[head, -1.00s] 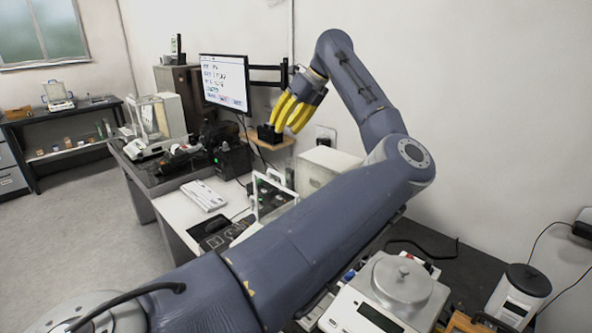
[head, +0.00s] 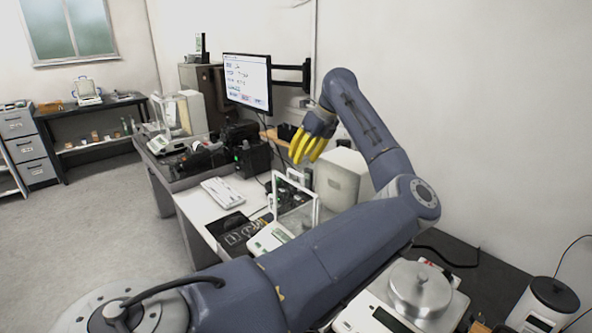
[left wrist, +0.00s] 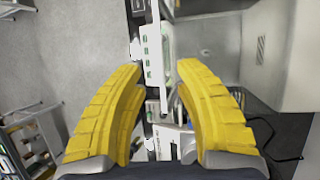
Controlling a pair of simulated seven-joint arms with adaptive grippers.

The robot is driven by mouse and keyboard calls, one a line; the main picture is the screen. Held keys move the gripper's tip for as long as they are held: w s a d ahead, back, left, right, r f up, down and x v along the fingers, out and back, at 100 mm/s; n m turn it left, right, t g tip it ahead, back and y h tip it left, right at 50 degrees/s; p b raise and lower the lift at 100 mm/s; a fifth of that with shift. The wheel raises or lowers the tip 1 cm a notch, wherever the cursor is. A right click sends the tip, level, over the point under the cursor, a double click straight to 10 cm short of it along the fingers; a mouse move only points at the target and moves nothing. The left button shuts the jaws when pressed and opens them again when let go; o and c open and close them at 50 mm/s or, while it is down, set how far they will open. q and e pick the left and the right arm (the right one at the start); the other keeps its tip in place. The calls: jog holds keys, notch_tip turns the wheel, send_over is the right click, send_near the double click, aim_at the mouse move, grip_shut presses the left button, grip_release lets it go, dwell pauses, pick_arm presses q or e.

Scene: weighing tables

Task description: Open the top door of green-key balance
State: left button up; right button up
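The balance with a clear glass shield in a white frame (head: 317,212) stands on the desk, partly hidden behind my left forearm. Its white front panel with green keys shows in the left wrist view (left wrist: 152,47). I cannot make out whether its top door is open or closed. My left gripper (head: 303,158) hangs just above and behind the frame in the head view, its yellow fingers pointing down. In the left wrist view the fingers (left wrist: 160,72) are apart with nothing held between them. My right gripper is not in view.
A monitor (head: 248,83) on a wall arm stands behind the gripper. A white box (head: 342,180) is close right of the balance. A keyboard (head: 222,192) lies on the left. Another glass-shielded balance (head: 168,145) is farther back. A pan balance (head: 412,290) stands at front right.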

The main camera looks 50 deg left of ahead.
pick_arm(q)
jog(key=shift+x, duration=2.75)
grip_shut()
